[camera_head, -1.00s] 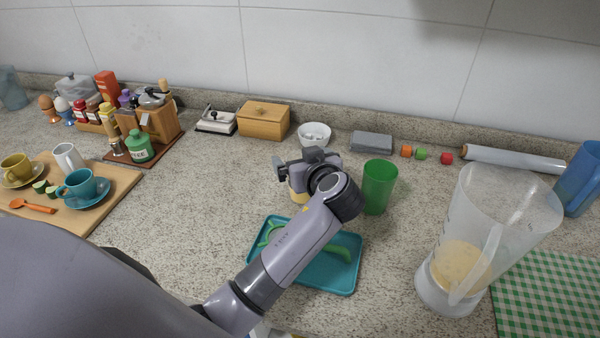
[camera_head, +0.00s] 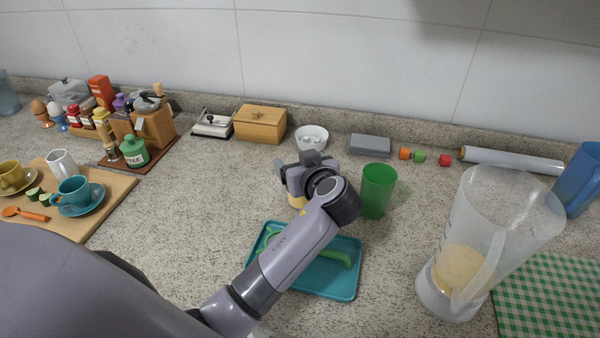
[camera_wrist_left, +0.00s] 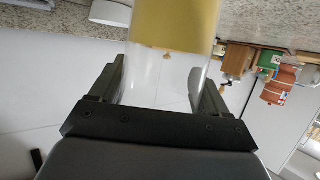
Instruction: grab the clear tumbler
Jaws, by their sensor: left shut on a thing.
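The clear tumbler (camera_wrist_left: 168,75) with yellow contents stands between the two jaws of my left gripper (camera_wrist_left: 160,92) in the left wrist view, which shows it upside down. The jaws press on both its sides, and my gripper is shut on it. In the head view, my left gripper (camera_head: 291,180) hides most of the tumbler; only a patch of its yellow contents (camera_head: 297,201) shows below the jaws. I cannot tell whether its base touches the counter. My right gripper is in neither view.
A green cup (camera_head: 378,191) stands close to the right of my gripper. A teal tray (camera_head: 343,289) with green items lies in front, under my forearm. A large jug (camera_head: 500,225) stands at right. A white bowl (camera_head: 311,138) and wooden box (camera_head: 260,124) are behind.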

